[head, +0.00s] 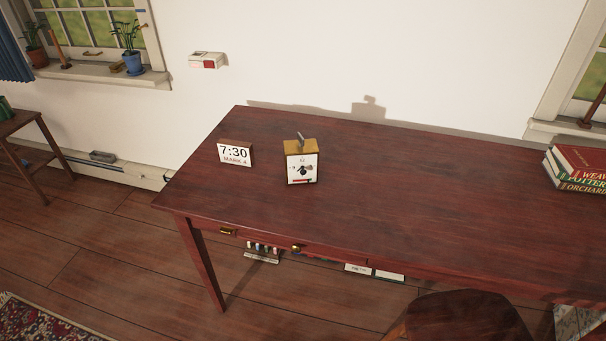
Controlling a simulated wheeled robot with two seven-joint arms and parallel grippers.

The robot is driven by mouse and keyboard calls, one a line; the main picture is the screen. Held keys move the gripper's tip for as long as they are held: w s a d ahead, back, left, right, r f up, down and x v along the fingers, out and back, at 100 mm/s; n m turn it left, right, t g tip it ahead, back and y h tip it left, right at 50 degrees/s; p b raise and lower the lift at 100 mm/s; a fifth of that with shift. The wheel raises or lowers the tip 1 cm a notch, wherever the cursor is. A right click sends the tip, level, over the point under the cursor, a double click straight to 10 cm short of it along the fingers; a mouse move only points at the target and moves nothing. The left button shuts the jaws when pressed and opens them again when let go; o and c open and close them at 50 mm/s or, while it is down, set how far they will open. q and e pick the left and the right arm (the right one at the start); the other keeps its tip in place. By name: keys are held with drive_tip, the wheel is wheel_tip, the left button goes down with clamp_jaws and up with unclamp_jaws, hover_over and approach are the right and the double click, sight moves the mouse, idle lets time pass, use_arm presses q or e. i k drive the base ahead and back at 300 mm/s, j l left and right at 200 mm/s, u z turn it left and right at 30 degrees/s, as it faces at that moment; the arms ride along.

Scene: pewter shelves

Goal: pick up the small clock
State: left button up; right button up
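A small block clock (235,153) with a white face reading 7:30 stands upright on the left part of the dark red-brown table (420,190). To its right, and apart from it, stands a boxy device (301,167) with a light wooden top, a white front with a dark dial, and a short grey piece sticking up. Neither of my grippers shows in the head view.
A stack of books (577,168) lies at the table's right end. A brown chair (460,318) stands at the front. The tabletop between device and books is clear. A wall stands behind the table, with a small white-and-red box (206,61) on it.

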sight(294, 157)
drive_tip(key=i+j, duration=0.15)
drive_tip(key=i, duration=0.3)
drive_tip(key=i+j+z, duration=0.15)
drive_tip(key=i, duration=0.25)
